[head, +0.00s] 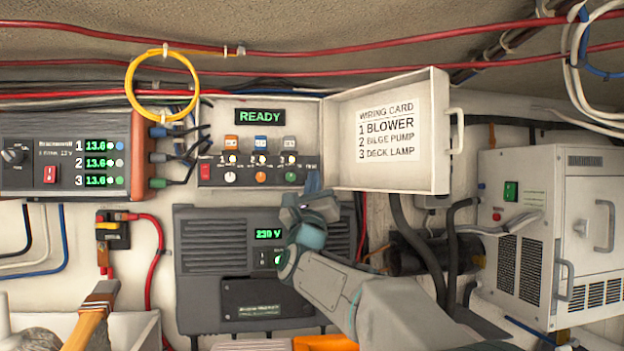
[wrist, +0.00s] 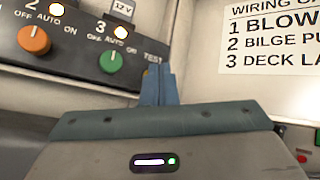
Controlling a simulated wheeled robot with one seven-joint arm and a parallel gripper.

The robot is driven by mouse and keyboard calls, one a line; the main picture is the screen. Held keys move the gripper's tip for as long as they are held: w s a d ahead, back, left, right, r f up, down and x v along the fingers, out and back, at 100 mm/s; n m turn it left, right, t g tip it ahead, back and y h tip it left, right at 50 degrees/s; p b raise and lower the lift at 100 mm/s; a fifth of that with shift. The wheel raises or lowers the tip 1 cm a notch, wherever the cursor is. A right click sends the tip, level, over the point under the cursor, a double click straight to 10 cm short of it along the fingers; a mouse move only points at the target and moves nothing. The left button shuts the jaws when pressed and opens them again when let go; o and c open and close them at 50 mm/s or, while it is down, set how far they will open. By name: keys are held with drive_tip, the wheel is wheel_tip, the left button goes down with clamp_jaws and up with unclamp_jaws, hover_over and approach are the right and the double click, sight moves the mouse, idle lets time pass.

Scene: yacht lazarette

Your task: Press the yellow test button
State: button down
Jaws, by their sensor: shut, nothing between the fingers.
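The control panel (head: 245,171) sits in the open box under a green READY display (head: 261,116). It has white, orange (head: 260,177) and green (head: 291,177) knobs. The TEST label (wrist: 153,57) is at the panel's right end in the wrist view. A small yellow sliver, seemingly the test button (wrist: 145,73), shows below it beside my fingers; the rest is hidden behind them. My gripper (head: 313,182) is shut and empty, its fingertips in front of the panel's right end. In the wrist view the fingers (wrist: 159,84) point at this spot. I cannot tell whether they touch the button.
The box's open door (head: 390,172) with the wiring card stands just right of my gripper. A dark inverter (head: 213,256) reading 230 V is below. A yellow cable loop (head: 129,85) hangs at upper left. A white unit (head: 516,235) stands at right.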

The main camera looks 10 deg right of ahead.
drive_tip(key=shift+r, duration=0.2)
idle(0.8)
drive_tip(key=shift+b, duration=0.3)
drive_tip(key=shift+f+b, duration=0.3)
drive_tip(key=shift+b, duration=0.2)
drive_tip(key=shift+s+b, duration=0.4)
drive_tip(key=shift+b, duration=0.15)
drive_tip(key=shift+s, duration=0.1)
drive_tip(key=s+b, duration=0.4)
drive_tip(key=b, duration=0.1)
drive_tip(key=shift+s, duration=0.4)
